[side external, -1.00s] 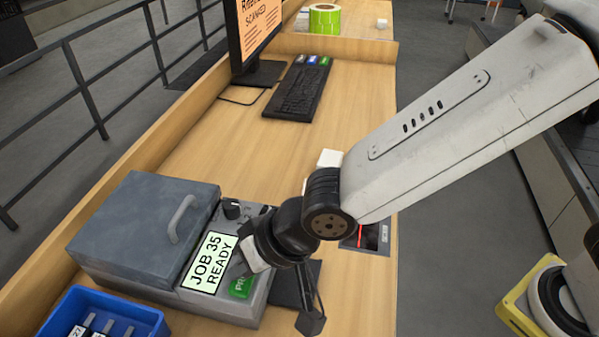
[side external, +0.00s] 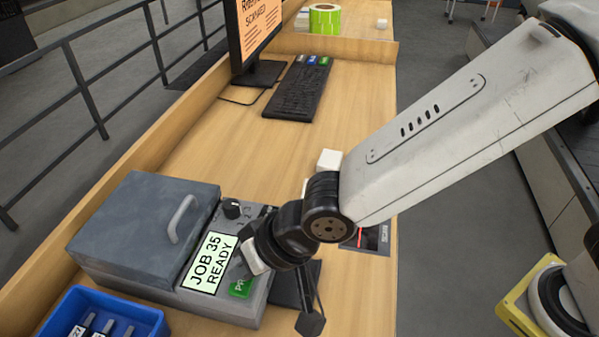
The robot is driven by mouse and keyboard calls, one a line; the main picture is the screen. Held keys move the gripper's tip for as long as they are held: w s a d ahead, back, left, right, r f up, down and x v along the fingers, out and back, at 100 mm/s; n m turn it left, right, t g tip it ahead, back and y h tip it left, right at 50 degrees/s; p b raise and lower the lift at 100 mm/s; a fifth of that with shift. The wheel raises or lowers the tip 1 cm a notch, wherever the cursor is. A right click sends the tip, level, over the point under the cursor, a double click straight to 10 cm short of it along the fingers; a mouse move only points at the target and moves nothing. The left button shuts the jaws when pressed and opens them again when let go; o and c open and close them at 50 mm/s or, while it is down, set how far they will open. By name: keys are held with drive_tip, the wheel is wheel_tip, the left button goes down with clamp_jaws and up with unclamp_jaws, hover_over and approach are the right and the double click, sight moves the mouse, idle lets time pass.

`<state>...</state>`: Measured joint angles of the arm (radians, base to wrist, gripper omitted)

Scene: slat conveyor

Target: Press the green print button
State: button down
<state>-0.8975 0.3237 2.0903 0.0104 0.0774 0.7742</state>
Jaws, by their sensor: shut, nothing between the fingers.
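The green print button (side external: 240,288) is on the front right of the grey label printer (side external: 225,308), just below the screen (side external: 209,263) that reads "JOB 35 READY". Only part of its lettering shows. My gripper (side external: 311,322) hangs below the wrist, to the right of the printer in the picture. Its dark fingers look shut and empty. A clear gap in the picture separates the fingertips from the button. Their height above the bench is hard to judge.
A blue bin (side external: 150,317) with labelled items stands at the front left. A keyboard (side external: 298,92) and a monitor (side external: 253,25) are farther back, with a green label roll (side external: 325,18). A scanner window (side external: 376,238) lies right of my wrist. The bench middle (side external: 240,140) is clear.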

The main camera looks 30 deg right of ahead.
drive_tip(key=shift+f, duration=0.2)
idle(0.3)
drive_tip(key=shift+r, duration=0.9)
idle(0.4)
drive_tip(key=shift+r, duration=2.5)
drive_tip(key=shift+d, duration=0.1)
drive_tip(key=w+d+f+m+h, duration=0.15)
drive_tip(key=d+f, duration=0.25)
drive_tip(key=d, duration=1)
drive_tip(key=w+d+f+n+h, duration=0.1)
drive_tip(key=w+d+f+h, duration=0.2)
drive_tip(key=d, duration=1.1)
drive_tip(key=s+d+f+g+h, duration=0.1)
drive_tip(key=s+d+f+g, duration=0.1)
drive_tip(key=s+d, duration=0.4)
drive_tip(key=d+f, duration=0.1)
drive_tip(key=d, duration=0.2)
drive_tip(key=shift+s+d+f+m, duration=0.2)
drive_tip(key=shift+s+d+m, duration=0.1)
drive_tip(key=shift+d+m, duration=0.1)
